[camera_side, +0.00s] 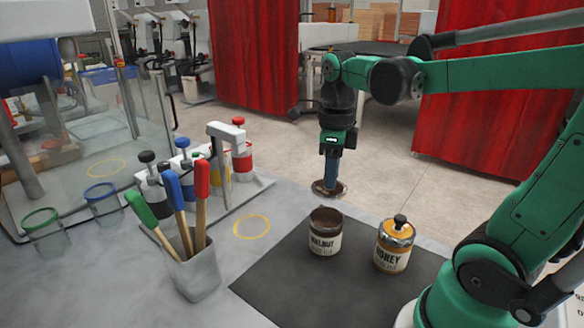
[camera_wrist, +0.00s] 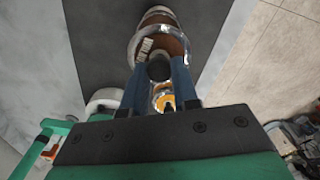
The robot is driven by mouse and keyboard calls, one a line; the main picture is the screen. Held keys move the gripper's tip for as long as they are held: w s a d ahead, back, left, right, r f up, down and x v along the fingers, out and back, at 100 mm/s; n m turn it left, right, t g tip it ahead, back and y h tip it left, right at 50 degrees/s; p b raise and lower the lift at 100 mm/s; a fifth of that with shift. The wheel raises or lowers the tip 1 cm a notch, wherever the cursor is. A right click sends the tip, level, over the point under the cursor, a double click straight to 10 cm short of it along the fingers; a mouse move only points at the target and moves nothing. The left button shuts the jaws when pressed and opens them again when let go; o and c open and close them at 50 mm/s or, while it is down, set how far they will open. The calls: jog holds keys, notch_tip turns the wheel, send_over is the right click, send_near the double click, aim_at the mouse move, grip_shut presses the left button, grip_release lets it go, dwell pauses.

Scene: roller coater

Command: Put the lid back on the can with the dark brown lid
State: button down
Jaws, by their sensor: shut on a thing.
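The walnut can (camera_side: 325,240) stands upright and open on the dark mat, its round mouth showing dark brown. My gripper (camera_side: 331,178) is shut on the black knob (camera_wrist: 159,68) of a brown lid (camera_side: 329,188) with a silvery rim. The lid is held roughly level, apart from the can, and appears just above its mouth in the side view. How far behind the can it is, I cannot tell. In the wrist view the blue fingers (camera_wrist: 158,85) pinch the knob, and the lid's brown face (camera_wrist: 174,44) shows beyond them.
The honey can (camera_side: 392,254), with its lid on, stands right of the walnut can on the dark mat (camera_side: 290,285). A grey cup (camera_side: 195,272) with colored-handled tools is at left. A yellow ring (camera_side: 251,227) marks bare bench. A rack with several cans stands behind.

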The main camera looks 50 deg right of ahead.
aim_at(330, 198)
jog(key=shift+f, duration=2.7)
jog(key=shift+f, duration=0.2)
jog(key=shift+c, duration=0.5)
grip_release()
jog(key=shift+r, duration=0.1)
jog(key=shift+r, duration=3.45)
